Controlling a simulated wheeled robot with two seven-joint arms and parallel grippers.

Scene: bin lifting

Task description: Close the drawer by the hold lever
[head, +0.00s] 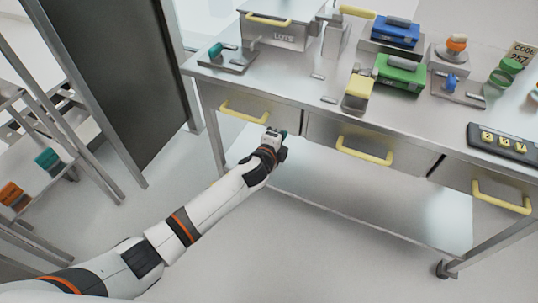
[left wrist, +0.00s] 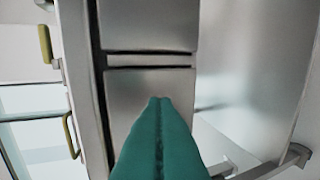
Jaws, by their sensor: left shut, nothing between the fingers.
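The workbench has a row of steel drawer fronts with yellow bar handles: the left drawer (head: 228,97), the middle drawer (head: 323,128) and the right drawer (head: 458,174). They look about flush with the bench; I cannot tell if one stands slightly open. My left gripper (head: 281,134) is at the right end of the left drawer, right of its handle (head: 245,116). In the left wrist view its teal fingers (left wrist: 158,104) are shut with nothing between them, pointing at a steel front (left wrist: 130,90). Contact is unclear. I cannot identify the hold lever for certain. My right gripper is out of view.
On the bench top (head: 290,82) stand a steel LOTS box (head: 285,37), a blue case (head: 395,32), a green case (head: 400,74) and a lever plate with a teal knob (head: 215,50). A lower shelf (head: 370,205) lies under the drawers. A rack stands left; the floor in front is clear.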

